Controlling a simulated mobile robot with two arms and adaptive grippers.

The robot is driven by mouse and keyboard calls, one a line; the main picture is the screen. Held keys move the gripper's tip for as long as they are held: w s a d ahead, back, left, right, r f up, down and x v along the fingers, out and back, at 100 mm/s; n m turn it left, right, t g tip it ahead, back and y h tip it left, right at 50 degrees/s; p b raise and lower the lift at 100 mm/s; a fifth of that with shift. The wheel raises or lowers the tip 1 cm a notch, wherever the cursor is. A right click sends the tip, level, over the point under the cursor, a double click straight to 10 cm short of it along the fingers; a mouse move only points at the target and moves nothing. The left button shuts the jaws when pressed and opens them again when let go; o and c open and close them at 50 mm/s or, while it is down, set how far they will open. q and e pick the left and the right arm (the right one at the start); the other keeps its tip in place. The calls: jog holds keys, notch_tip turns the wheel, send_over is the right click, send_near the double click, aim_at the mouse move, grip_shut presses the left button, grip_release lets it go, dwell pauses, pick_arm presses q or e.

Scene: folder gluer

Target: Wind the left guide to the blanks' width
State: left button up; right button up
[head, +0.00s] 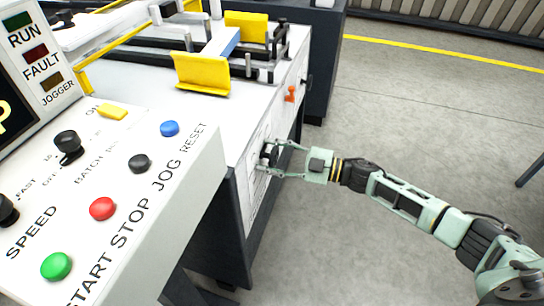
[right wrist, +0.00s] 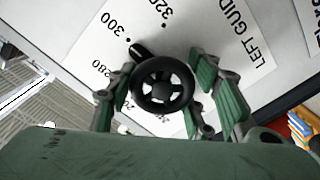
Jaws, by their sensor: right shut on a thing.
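A black handwheel (right wrist: 162,90) with a short black knob or pointer sits on a white dial plate (right wrist: 85,45) marked 280, 300, 320 and "LEFT GUIDE". The knob lies close to the dot beside 300. My right gripper (head: 271,160) is at this wheel on the machine's side face, its fingers on both sides of the rim and shut on it. In the right wrist view the green fingers flank the wheel. Two yellow guide plates, a nearer one (head: 202,74) and a farther one (head: 247,27), stand on the machine bed. My left gripper is not in view.
A control panel (head: 130,190) with coloured buttons fills the left front. An orange lever (head: 291,94) sticks out of the side face beyond the wheel. The grey floor (head: 400,110) to the right is largely clear, with a yellow line farther back.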

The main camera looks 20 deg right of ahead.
jog(key=shift+w+d+n, duration=0.1)
jog(key=shift+n, duration=0.9)
jog(key=n+b, duration=0.2)
jog(key=n, duration=0.3)
jog(key=shift+r, duration=0.15)
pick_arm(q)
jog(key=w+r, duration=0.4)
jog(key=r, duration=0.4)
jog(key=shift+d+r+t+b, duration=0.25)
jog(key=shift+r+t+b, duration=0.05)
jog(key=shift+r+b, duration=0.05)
pick_arm(e)
jog(key=shift+r+n, duration=0.1)
jog(key=shift+n, duration=0.6)
jog(key=o, duration=0.9)
jog(key=shift+o, duration=1.1)
